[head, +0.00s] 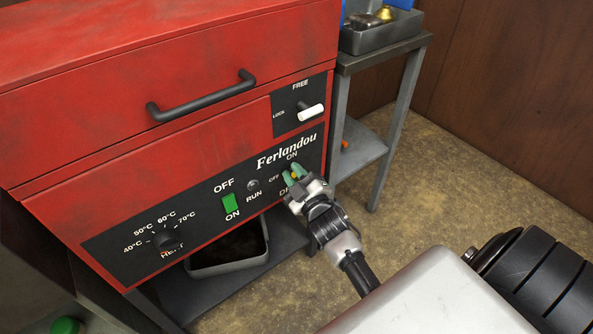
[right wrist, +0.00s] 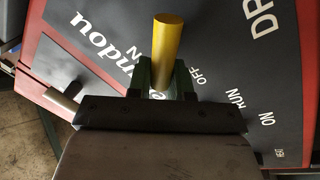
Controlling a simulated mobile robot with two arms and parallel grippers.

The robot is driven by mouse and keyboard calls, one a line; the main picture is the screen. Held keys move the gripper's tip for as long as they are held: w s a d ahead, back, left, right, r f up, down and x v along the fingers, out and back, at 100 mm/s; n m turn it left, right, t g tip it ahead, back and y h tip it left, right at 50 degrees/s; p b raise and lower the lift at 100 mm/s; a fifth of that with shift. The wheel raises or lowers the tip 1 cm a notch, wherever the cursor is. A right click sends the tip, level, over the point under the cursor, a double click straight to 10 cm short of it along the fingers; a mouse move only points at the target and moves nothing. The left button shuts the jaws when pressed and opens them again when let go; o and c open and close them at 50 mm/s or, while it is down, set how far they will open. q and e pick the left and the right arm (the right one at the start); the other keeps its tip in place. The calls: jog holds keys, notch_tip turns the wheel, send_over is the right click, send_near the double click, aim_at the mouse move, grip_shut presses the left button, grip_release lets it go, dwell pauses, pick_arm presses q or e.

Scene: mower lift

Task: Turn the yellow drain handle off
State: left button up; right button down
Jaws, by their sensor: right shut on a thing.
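The yellow drain handle (right wrist: 167,48) is on the black control panel of the red machine. In the right wrist view it is a plain yellow bar, with its lower end between my green-tipped fingers. My right gripper (right wrist: 167,78) is shut on it. In the head view my right gripper (head: 295,173) is at the right part of the panel, under the Ferlandou lettering. There it covers most of the handle and part of the DRAIN label. The ON mark is just above and the OFF mark just left. My left gripper is not in view.
Left of the handle are a RUN lamp (head: 253,185), a green switch (head: 231,203) and a HEAT knob (head: 166,239). A white-tipped lock lever (head: 311,113) is above. A tray (head: 232,262) lies below. A grey side table (head: 385,54) stands right, beside open floor.

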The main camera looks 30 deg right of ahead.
jog(key=n, duration=0.2)
jog(key=f+n+y+b, duration=0.1)
jog(key=n, duration=0.3)
jog(key=shift+a+f+t+y, duration=0.2)
jog(key=shift+a+t+y, duration=0.1)
jog(key=shift+a+y, duration=0.1)
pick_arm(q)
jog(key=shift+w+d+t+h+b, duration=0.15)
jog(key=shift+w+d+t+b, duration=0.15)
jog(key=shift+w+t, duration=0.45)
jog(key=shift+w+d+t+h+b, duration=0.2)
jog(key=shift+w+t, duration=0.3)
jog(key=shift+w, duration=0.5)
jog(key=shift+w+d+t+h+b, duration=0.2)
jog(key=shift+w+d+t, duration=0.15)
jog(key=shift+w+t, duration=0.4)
pick_arm(e)
jog(key=shift+f+n+y, duration=0.2)
jog(key=shift+n+y, duration=0.15)
jog(key=shift+n, duration=0.9)
jog(key=shift+f+n+y, duration=0.15)
jog(key=shift+n+y, duration=0.2)
jog(key=shift+n, duration=0.9)
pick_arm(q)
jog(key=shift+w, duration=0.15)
pick_arm(e)
jog(key=c, duration=1)
grip_release()
jog(key=shift+c, duration=0.2)
jog(key=shift+s, duration=0.1)
